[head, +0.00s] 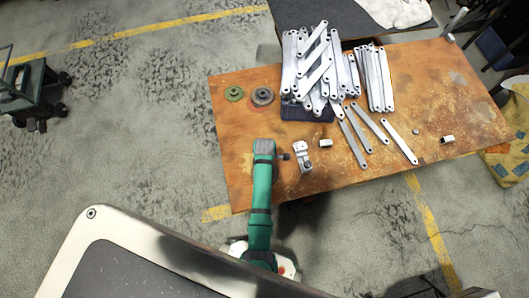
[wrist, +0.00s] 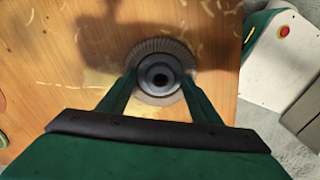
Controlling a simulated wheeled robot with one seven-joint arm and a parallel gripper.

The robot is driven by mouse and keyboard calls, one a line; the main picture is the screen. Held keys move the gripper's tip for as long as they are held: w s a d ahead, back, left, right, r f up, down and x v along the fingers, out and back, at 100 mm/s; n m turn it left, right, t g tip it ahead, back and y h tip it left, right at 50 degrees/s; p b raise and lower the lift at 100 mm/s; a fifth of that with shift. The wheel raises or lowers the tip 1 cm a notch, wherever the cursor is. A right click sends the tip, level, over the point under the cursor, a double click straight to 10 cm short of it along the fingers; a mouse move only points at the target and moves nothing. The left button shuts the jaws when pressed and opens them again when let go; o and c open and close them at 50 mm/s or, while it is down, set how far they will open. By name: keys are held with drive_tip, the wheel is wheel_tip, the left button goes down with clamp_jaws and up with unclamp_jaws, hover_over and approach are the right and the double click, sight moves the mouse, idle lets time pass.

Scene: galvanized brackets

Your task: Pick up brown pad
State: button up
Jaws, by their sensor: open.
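The brown pad (wrist: 150,49) shows in the wrist view as a round disc with a ribbed grey-brown rim and a dark grey hub, flat on the wooden table. My gripper (wrist: 159,78) is open directly over it, with one green finger on each side of the hub. The fingers look apart from the hub; their exact height above the pad is hard to tell. In the head view my gripper (head: 265,148) is over the table's left front part, and the arm hides the pad there.
On the wooden table (head: 440,90) lie a green disc (head: 234,93) and a grey-and-red disc (head: 261,97), beyond my gripper. Several metal brackets (head: 315,65) are heaped at the back. A metal fitting (head: 302,155) stands just right of my gripper. The left front corner looks clear.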

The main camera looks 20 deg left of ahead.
drive_tip(key=shift+c, duration=0.7)
drive_tip(key=c, duration=1)
drive_tip(key=shift+c, duration=0.2)
drive_tip(key=shift+r, duration=0.1)
drive_tip(key=shift+w+r, duration=0.1)
drive_tip(key=shift+r, duration=0.4)
drive_tip(key=s+d+r, duration=0.2)
drive_tip(key=s+r, duration=0.4)
drive_tip(key=s+d+r, duration=0.2)
drive_tip(key=s+r, duration=0.4)
drive_tip(key=s, duration=0.1)
drive_tip(key=shift+s+d, duration=0.2)
drive_tip(key=shift+d, duration=0.1)
drive_tip(key=shift+o, duration=0.6)
drive_tip(key=shift+w+f, duration=0.1)
drive_tip(key=shift+w, duration=0.05)
